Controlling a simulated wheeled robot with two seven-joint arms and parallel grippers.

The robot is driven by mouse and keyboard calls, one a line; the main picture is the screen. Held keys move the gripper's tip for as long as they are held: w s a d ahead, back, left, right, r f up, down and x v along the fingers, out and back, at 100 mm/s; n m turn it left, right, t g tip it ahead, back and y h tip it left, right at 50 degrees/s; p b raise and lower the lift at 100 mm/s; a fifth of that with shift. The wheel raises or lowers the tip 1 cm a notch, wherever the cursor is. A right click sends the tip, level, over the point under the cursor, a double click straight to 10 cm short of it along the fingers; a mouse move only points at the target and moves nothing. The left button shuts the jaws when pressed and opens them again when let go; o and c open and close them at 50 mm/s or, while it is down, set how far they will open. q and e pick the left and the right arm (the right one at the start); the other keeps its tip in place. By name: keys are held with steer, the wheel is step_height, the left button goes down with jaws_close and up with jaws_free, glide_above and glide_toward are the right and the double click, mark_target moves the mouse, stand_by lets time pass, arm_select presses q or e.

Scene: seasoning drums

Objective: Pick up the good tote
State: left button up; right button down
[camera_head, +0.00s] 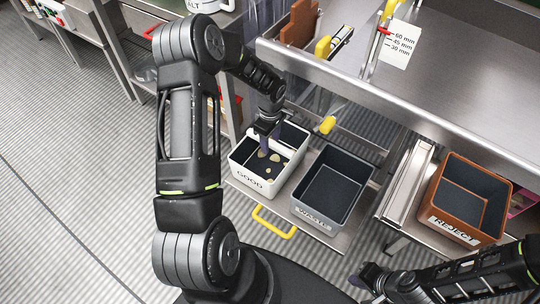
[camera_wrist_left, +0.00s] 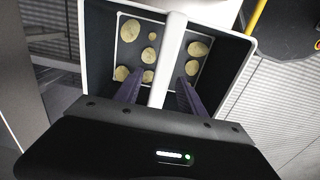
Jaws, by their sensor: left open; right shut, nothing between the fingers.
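The good tote (camera_head: 249,181) is a white bin with a dark inside and a GOOD label, standing at the left of the low shelf. Several pale yellow round slices lie in it. My left gripper (camera_head: 266,141) points down over it. In the left wrist view, the tote (camera_wrist_left: 82,45) fills the upper middle and a white handle bar (camera_wrist_left: 170,50) crosses over it. The open purple fingers of the left gripper (camera_wrist_left: 159,95) are on either side of this bar. My right gripper (camera_head: 374,279) is shut and empty at the bottom right, away from the tote.
A grey WASTE tote (camera_head: 320,218) stands just right of the good tote. An orange REJECT tote (camera_head: 452,229) is further right. A steel counter (camera_head: 450,85) overhangs behind them. A yellow handle (camera_head: 274,226) sticks out at the shelf front. Striped floor (camera_head: 80,200) lies open at left.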

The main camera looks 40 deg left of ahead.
arm_select(q)
step_height(320, 180, down, 4)
steer(key=shift+r, duration=0.15)
steer(key=shift+c, duration=0.2)
stand_by(0.4)
jaws_close()
stand_by(1.1)
